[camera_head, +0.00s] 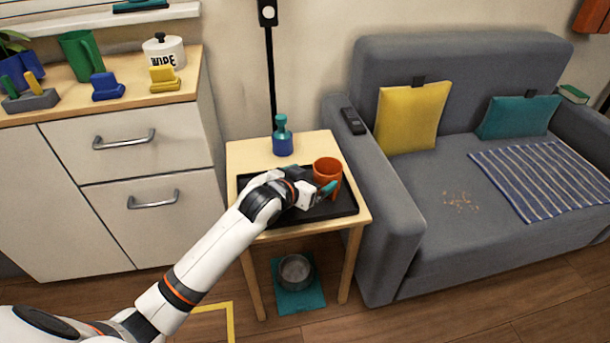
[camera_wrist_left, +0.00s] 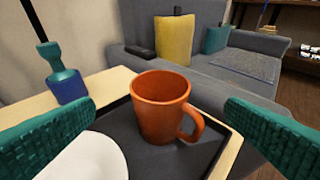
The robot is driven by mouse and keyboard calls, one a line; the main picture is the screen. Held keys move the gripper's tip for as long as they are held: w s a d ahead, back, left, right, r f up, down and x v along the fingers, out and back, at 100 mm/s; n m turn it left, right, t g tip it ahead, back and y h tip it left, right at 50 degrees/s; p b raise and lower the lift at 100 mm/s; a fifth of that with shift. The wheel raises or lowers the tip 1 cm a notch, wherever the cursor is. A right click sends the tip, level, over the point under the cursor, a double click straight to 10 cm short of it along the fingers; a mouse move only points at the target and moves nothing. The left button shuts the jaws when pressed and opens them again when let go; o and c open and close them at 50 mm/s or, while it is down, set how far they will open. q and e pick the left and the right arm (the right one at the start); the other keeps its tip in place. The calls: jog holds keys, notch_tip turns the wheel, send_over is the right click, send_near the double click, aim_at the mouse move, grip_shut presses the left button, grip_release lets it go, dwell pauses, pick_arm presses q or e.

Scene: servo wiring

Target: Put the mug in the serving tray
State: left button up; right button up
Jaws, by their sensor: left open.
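The orange mug (camera_head: 327,172) stands upright on the black serving tray (camera_head: 335,210), which lies on the small wooden side table. In the left wrist view the mug (camera_wrist_left: 160,104) shows whole, its handle toward the lower right. The tray's dark floor (camera_wrist_left: 200,158) lies under it. My left gripper (camera_head: 325,192) is at the mug in the head view. Its two teal fingers (camera_wrist_left: 158,132) are spread wide on either side of the mug, with gaps, and hold nothing. A white round plate (camera_wrist_left: 88,158) lies on the tray near the left finger. My right gripper is not in view.
A blue and teal bottle (camera_head: 282,138) stands on the side table (camera_head: 245,155) behind the tray. The grey sofa (camera_head: 400,215) is close on the right, with a black remote (camera_head: 352,120) on its arm. A cabinet (camera_head: 100,160) stands on the left. A metal bowl (camera_head: 296,270) is beneath the table.

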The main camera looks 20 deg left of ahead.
pick_arm(q)
jog(key=s+f+g, duration=0.3)
jog(key=s+f, duration=0.1)
jog(key=s, duration=0.7)
jog(key=s+f+g+y, duration=0.1)
jog(key=s+f+g, duration=0.2)
jog(key=s, duration=0.8)
jog(key=s+f+g+y, duration=0.1)
jog(key=s+f+g, duration=0.3)
jog(key=s, duration=0.8)
notch_tip(320, 180, down, 3)
jog(key=shift+d+r, duration=0.2)
jog(key=shift+d, duration=0.2)
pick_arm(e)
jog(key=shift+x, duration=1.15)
pick_arm(q)
jog(key=shift+w, duration=0.1)
